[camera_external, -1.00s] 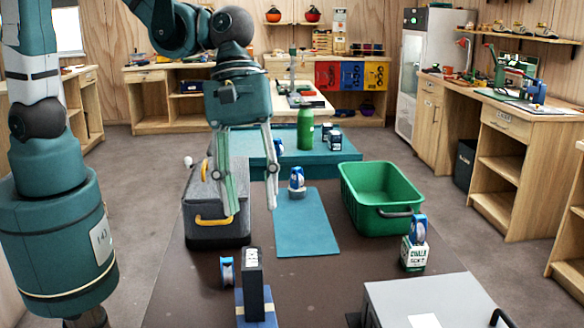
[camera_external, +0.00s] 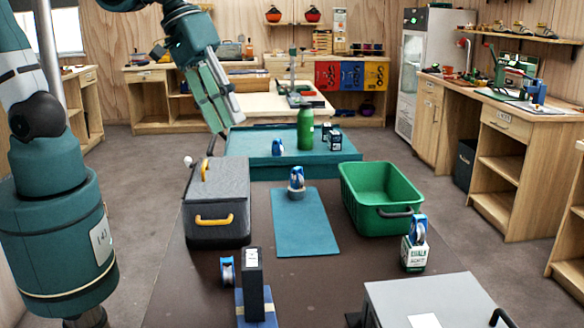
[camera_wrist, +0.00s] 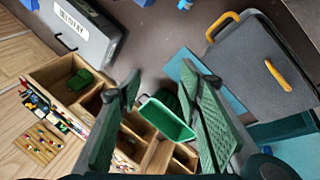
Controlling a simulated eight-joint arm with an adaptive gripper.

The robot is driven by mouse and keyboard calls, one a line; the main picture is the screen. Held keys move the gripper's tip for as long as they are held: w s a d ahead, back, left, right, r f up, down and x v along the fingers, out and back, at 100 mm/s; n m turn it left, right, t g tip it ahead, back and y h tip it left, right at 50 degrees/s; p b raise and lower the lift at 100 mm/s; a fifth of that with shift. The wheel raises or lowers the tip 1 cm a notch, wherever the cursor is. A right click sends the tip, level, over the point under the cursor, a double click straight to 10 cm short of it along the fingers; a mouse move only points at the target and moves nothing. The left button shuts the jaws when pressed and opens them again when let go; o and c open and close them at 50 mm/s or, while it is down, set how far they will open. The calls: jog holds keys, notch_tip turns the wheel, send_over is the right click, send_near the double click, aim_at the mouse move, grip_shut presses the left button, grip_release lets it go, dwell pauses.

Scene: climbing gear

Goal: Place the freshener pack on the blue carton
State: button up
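A tall dark box (camera_external: 252,284) with a pale label on top stands at the front of the brown table, on or against a flat blue piece (camera_external: 262,318). It may be the freshener pack and the blue piece the blue carton; I cannot tell for sure. Two small dark packs (camera_external: 335,140) stand on the teal platform at the back. My gripper (camera_external: 227,125) is raised and tilted at the back left, beyond the grey case. In the wrist view my gripper (camera_wrist: 160,78) is open, with nothing between its fingers.
The grey case (camera_external: 218,205) with yellow handles stands left of the teal mat (camera_external: 307,235). The green bin (camera_external: 376,190) is at right. A chalk box (camera_external: 413,256) bears a blue wheel-like item. A green bottle (camera_external: 305,127) stands at the back. A grey lidded box (camera_external: 430,300) is front right.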

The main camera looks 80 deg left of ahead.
jog(key=s+a+r+m+t+y, duration=0.2)
jog(key=s+a+m, duration=0.5)
jog(key=a, duration=0.5)
jog(key=shift+s+r+m+t, duration=0.3)
jog(key=shift+s+r, duration=0.25)
jog(key=shift+r, duration=0.1)
notch_tip(320, 180, down, 4)
jog(key=b, duration=0.4)
jog(key=shift+f, duration=0.2)
dwell(0.6)
